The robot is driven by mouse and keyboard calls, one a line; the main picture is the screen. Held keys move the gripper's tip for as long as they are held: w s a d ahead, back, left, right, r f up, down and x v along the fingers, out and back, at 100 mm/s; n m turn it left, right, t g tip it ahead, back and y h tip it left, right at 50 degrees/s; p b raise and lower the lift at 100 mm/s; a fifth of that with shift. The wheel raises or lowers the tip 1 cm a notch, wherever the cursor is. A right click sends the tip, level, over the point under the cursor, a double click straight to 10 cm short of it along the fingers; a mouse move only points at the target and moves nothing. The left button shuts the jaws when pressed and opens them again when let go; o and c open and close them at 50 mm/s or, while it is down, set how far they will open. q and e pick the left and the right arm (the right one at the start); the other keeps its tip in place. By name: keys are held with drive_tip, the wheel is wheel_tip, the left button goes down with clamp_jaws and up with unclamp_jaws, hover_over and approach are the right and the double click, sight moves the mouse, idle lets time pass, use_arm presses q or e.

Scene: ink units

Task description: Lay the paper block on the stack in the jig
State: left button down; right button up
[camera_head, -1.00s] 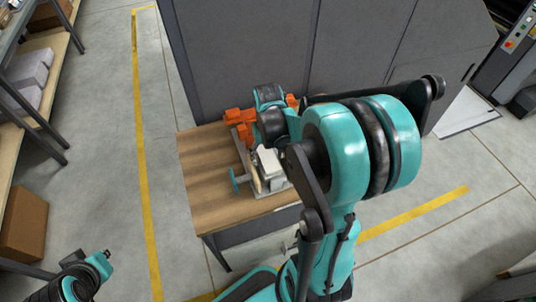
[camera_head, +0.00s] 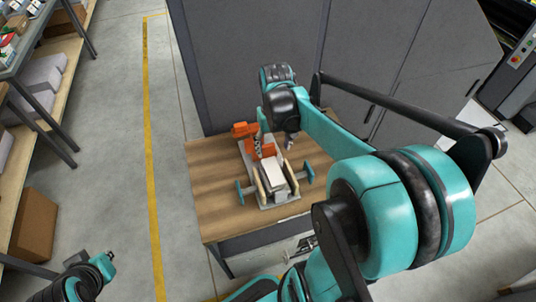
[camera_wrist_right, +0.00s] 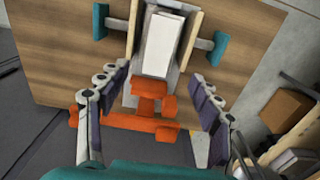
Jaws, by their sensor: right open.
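The jig (camera_head: 279,197) stands on the wooden table, with light wooden side cheeks and teal handles. White paper (camera_head: 272,172) lies between the cheeks; in the right wrist view it is a white block (camera_wrist_right: 166,38) lying lengthwise. I cannot tell the paper block from the stack there. My right gripper (camera_wrist_right: 159,80) is open and empty, its fingers spread on both sides of the orange part at the jig's end, apart from the paper. In the head view the right gripper (camera_head: 276,139) is behind the jig. My left gripper (camera_head: 106,259) is at the lower left, small and unclear.
The orange clamp part (camera_wrist_right: 150,105) lies at the jig's end, between my right fingers. The wooden table (camera_head: 215,190) is bare left of the jig. A grey cabinet (camera_head: 260,50) stands close behind. Shelves with a cardboard box (camera_head: 35,225) are at the left.

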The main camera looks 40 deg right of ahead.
drive_tip(key=s+a+r+n+t, duration=0.1)
drive_tip(key=s+a+t, duration=0.1)
drive_tip(key=a, duration=0.5)
drive_tip(key=s+a+r+n+t, duration=0.1)
drive_tip(key=s+a+n+t, duration=0.1)
drive_tip(key=a+t, duration=0.3)
drive_tip(key=a, duration=0.3)
drive_tip(key=shift+s+a, duration=0.25)
wheel_tip(320, 180, down, 5)
drive_tip(key=b, duration=0.5)
